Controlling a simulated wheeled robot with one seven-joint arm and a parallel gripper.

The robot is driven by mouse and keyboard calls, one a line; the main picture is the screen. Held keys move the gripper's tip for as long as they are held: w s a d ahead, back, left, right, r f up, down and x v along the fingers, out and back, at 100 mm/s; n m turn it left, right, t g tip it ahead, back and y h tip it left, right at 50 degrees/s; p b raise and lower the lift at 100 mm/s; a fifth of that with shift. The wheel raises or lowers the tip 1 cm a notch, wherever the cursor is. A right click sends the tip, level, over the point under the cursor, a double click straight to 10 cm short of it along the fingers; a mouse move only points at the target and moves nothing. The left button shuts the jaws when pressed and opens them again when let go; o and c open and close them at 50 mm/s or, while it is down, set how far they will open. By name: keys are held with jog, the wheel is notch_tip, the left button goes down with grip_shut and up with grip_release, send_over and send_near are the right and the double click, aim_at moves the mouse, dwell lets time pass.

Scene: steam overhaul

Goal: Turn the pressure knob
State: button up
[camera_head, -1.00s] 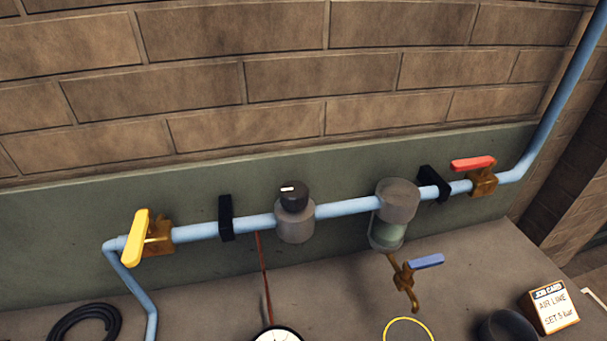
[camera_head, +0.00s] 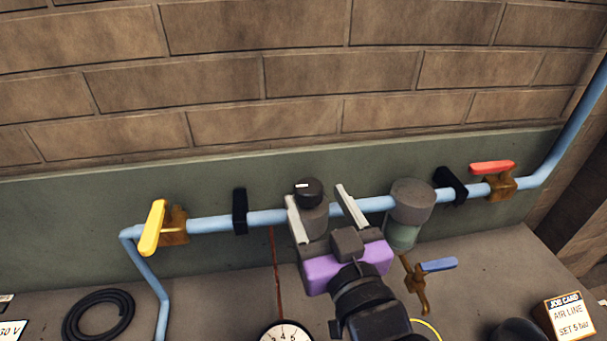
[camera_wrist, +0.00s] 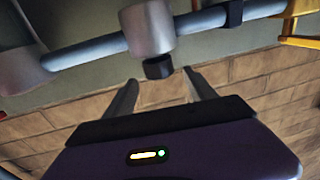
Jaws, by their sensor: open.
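The pressure knob (camera_head: 308,192) is a black cap with a white mark on top of the grey regulator body (camera_head: 311,219) on the blue pipe. In the wrist view the black knob (camera_wrist: 158,68) shows beyond and between my fingers, under the grey body (camera_wrist: 147,28). My gripper (camera_head: 317,192) is open and empty, with a purple body and two pale fingers. In the head view the left finger overlaps the regulator body and the right finger stands to its right, over the pipe. I cannot tell whether a finger touches it.
A yellow-handled valve (camera_head: 153,227) is at the left and a red-handled valve (camera_head: 492,168) at the right. A grey filter bowl (camera_head: 411,203) with a blue-handled drain (camera_head: 437,265) is close right of my gripper. A gauge (camera_head: 285,333) and job card (camera_head: 569,318) are below.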

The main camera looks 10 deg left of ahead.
aim_at(305, 180)
jog(key=shift+w+a+f, duration=0.1)
jog(key=shift+w, duration=0.1)
jog(key=p+x, duration=0.2)
jog(key=x, duration=0.5)
jog(key=shift+w+f, duration=0.2)
jog(key=shift+w, duration=0.05)
jog(key=c, duration=1.4)
